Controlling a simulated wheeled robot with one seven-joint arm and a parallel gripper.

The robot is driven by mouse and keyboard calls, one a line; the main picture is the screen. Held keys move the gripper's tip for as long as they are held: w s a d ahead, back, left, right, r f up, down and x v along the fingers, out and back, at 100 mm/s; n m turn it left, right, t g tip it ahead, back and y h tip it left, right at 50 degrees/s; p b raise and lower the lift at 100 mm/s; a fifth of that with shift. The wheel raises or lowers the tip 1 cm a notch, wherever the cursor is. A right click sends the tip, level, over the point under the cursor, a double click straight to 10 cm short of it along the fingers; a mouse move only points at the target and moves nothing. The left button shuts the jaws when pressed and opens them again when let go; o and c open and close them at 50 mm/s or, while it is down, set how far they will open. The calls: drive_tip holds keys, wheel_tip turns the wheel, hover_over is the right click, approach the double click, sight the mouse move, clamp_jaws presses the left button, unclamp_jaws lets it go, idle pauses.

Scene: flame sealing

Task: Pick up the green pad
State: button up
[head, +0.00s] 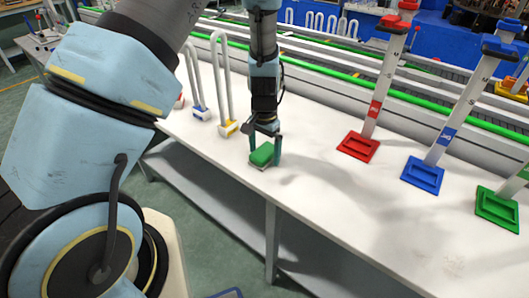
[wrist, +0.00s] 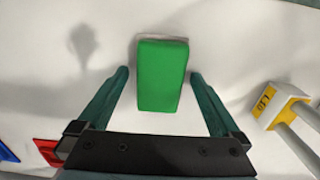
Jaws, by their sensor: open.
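The green pad (head: 262,155) is a small block with a green top and a pale underside, near the front edge of the white table. In the wrist view the green pad (wrist: 161,76) is upright in the frame, between and slightly beyond the two fingers. My gripper (head: 266,148) points down over the pad, one finger to either side. In the wrist view my gripper (wrist: 158,75) is open, with a gap between each finger and the pad. Whether the fingertips reach the table is hard to tell.
The white table (head: 320,195) has free room in front and to the right. A yellow-based U-shaped holder (head: 228,127) and a blue-based one (head: 202,113) stand left of the pad. Red (head: 358,147), blue (head: 422,175) and green (head: 497,208) stands with tall posts are to the right.

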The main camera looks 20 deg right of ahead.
sight(265, 151)
drive_tip(key=shift+f, duration=0.15)
drive_tip(key=c, duration=1.5)
drive_tip(key=shift+o, duration=0.2)
drive_tip(key=shift+r+b, duration=1.35)
drive_tip(key=shift+r, duration=3.7)
drive_tip(key=o, duration=0.9)
drive_tip(key=c, duration=0.6)
drive_tip(key=shift+o, duration=0.2)
drive_tip(key=shift+s+d, duration=0.1)
drive_tip(key=shift+s, duration=0.05)
